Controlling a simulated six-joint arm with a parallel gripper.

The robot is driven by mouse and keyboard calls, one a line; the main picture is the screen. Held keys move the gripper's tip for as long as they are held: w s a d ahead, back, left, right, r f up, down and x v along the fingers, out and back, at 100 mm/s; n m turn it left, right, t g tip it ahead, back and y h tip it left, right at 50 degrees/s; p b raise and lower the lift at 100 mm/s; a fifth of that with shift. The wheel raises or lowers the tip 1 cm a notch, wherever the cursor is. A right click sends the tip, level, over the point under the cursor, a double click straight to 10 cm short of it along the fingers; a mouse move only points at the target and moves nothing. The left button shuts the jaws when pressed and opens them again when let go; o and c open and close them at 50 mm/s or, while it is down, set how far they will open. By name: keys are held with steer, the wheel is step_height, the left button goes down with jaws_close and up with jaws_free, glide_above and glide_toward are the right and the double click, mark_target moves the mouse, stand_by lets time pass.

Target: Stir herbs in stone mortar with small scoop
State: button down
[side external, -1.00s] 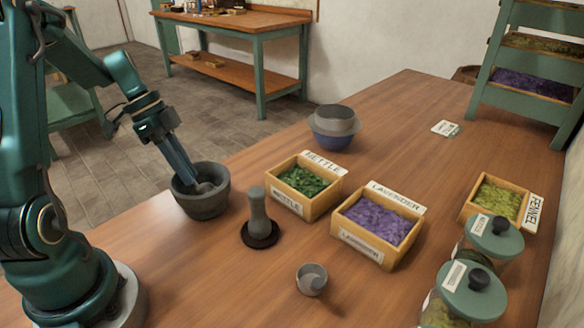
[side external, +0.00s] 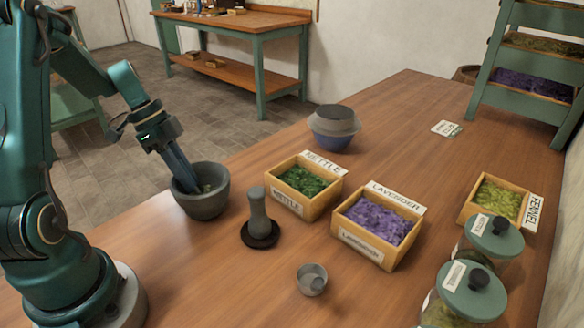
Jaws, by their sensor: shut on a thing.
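The stone mortar (side external: 208,206) stands upright near the table's left edge, close to my arm. My gripper (side external: 190,186) points down at a slant into the mortar's bowl, its fingertips below the far rim. It is shut on the small scoop, which is mostly hidden by the fingers and the mortar wall. A little greenish matter, likely herbs (side external: 208,187), shows inside the bowl to the right of the fingers. How much lies there is hidden.
A grey pestle (side external: 258,212) stands on a dark round base right of the mortar. Boxes of nettle (side external: 287,206), lavender (side external: 363,249) and fennel (side external: 475,214) stand farther right. A small grey cup (side external: 311,281) is in front, a lidded blue pot (side external: 333,140) behind, lidded jars (side external: 470,293) front right.

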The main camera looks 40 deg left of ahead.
steer(key=shift+s+d+f, duration=0.1)
steer(key=shift+f, duration=0.4)
steer(key=c, duration=0.7)
jaws_free()
steer(key=shift+c, duration=1.1)
steer(key=shift+o, duration=0.3)
steer(key=shift+v, duration=4.15)
steer(key=shift+d, duration=0.1)
